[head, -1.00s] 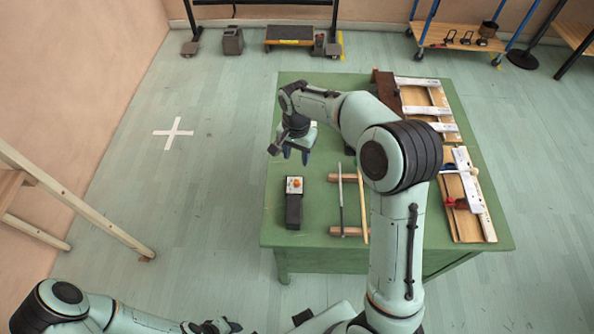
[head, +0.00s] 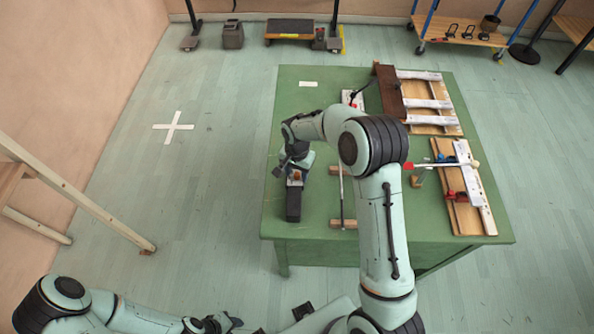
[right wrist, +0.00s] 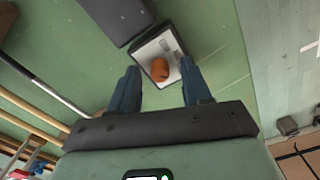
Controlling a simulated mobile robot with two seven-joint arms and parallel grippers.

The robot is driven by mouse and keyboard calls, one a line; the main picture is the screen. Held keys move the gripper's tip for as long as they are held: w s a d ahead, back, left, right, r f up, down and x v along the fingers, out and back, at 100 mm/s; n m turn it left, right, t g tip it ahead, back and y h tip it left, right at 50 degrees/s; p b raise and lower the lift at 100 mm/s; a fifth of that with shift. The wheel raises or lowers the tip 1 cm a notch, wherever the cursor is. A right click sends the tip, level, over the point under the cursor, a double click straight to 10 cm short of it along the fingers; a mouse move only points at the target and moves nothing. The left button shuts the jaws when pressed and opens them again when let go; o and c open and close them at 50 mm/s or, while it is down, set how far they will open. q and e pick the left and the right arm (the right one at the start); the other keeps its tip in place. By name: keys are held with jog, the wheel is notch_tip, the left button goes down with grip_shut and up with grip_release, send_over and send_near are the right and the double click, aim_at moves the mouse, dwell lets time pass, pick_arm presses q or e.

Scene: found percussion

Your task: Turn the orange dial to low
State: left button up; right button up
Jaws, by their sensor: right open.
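The orange dial (right wrist: 160,70) is a small round knob on a pale panel at one end of a dark box (head: 293,206) on the green table. In the right wrist view it shows between my two fingertips, with a gap on both sides. My right gripper (right wrist: 160,80) is open and empty, right at the dial. In the head view my right gripper (head: 294,166) partly covers the panel and the dial (head: 295,177). The dial's setting is too small to read. My left gripper (head: 222,323) is at the bottom edge, and its jaws are unclear.
A rod on wooden blocks (head: 343,224) lies to the right of the box. The table (head: 330,258) is bare in front of the box.

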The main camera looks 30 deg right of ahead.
grip_shut()
jog(key=shift+n, duration=0.3)
jog(key=n, duration=0.3)
jog(key=shift+n, duration=0.3)
jog(key=n, duration=0.4)
jog(key=shift+n+b, duration=0.3)
jog(key=shift+b, duration=0.05)
jog(key=n, duration=0.4)
jog(key=shift+n, duration=0.3)
jog(key=shift+r+n, duration=0.1)
jog(key=shift+n, duration=2.1)
